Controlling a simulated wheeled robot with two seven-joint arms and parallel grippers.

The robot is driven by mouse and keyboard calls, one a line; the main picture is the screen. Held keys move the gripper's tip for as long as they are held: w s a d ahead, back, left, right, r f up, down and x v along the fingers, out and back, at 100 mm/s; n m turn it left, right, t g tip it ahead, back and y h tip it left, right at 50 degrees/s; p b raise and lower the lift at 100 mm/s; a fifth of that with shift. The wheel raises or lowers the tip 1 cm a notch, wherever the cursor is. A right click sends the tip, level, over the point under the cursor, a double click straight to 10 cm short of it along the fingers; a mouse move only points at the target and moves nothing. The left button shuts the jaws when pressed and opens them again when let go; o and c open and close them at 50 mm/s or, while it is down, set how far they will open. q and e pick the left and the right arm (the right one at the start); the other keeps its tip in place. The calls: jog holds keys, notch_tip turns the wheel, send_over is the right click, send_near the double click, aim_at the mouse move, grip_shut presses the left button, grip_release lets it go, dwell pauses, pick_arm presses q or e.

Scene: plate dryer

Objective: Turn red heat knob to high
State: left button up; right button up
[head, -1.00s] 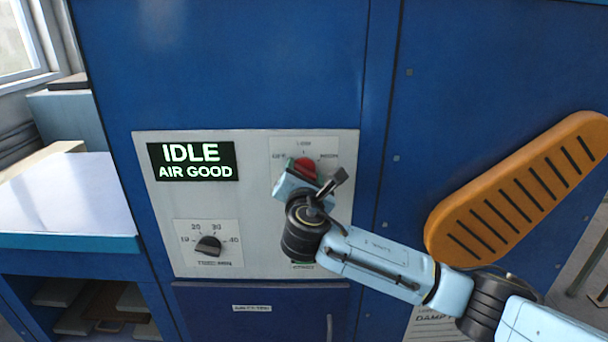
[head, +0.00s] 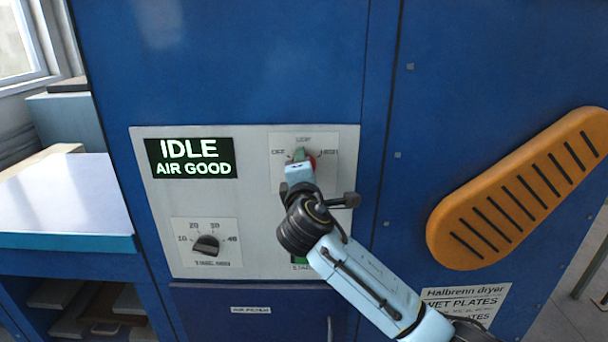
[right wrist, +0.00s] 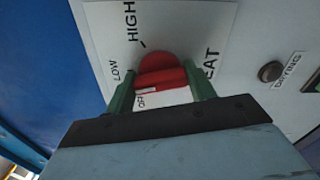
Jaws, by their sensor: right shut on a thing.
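The red heat knob (head: 311,160) sits on a white label plate at the upper right of the control panel, marked OFF at left, LOW at top and HIGH at right. My right gripper (head: 301,156) is at the knob and hides part of it. In the right wrist view the green fingers of the right gripper (right wrist: 160,84) are shut on the red knob (right wrist: 163,72), one at each end of its grip bar. I cannot tell for sure which mark the knob points to. My left gripper is not in view.
The display (head: 191,159) reads IDLE, AIR GOOD. A black time knob (head: 206,246) is at the panel's lower left. A green button (head: 300,260) is partly behind my right arm.

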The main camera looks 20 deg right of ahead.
jog(key=m, duration=0.2)
jog(key=m+b, duration=0.1)
jog(key=shift+f+m, duration=0.2)
jog(key=shift+m, duration=0.2)
jog(key=m+b, duration=0.1)
jog(key=m, duration=0.2)
jog(key=shift+m, duration=0.3)
jog(key=m+b, duration=0.1)
jog(key=m, duration=0.2)
jog(key=shift+m, duration=0.3)
jog(key=shift+m+b, duration=0.6)
jog(key=shift+m, duration=1.2)
jog(key=shift+r, duration=0.1)
jog(key=o, duration=1)
